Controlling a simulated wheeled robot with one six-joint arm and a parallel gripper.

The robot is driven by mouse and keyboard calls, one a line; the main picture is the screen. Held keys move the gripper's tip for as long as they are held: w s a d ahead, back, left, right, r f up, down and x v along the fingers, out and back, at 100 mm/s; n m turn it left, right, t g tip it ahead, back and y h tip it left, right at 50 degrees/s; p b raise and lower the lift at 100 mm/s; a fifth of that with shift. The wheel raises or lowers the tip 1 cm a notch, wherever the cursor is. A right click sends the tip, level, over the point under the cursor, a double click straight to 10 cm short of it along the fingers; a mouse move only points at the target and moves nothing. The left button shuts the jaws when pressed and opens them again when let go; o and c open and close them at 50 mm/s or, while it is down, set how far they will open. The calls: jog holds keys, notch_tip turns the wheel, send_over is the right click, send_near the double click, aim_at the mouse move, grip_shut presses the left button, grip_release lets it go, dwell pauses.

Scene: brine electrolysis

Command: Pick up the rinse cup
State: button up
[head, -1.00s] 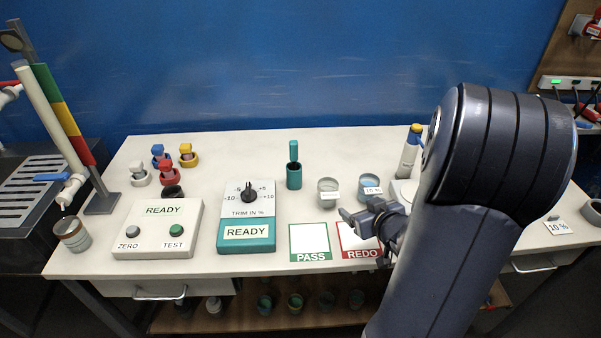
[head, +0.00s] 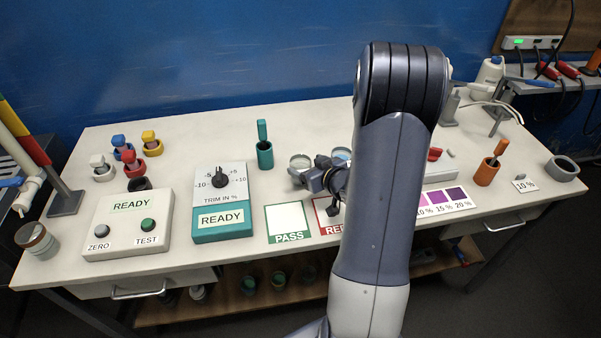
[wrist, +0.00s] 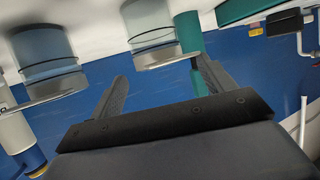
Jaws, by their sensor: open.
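Two glass cups stand side by side behind my gripper, a clear one (head: 300,161) and a bluish one (head: 341,154). No readable label marks either as the rinse cup. My gripper (head: 304,178) is open and empty, just in front of the clear cup in the head view. In the upside-down wrist view, the clear cup (wrist: 150,28) shows beyond the gap between the open fingers (wrist: 161,72), not held. The bluish cup (wrist: 46,52) is left of the fingers there. My arm and gripper partly cover both cups in the head view.
A teal holder (head: 265,154) stands close left of the clear cup; it also shows in the wrist view (wrist: 188,40). PASS (head: 290,219) and REDO cards lie in front. A trim box (head: 220,190) is left. An orange pot (head: 487,172) and grey ring (head: 562,169) are right.

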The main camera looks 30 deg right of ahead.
jog(key=shift+x, duration=1.45)
jog(key=shift+s+f, duration=0.15)
jog(key=c, duration=1.5)
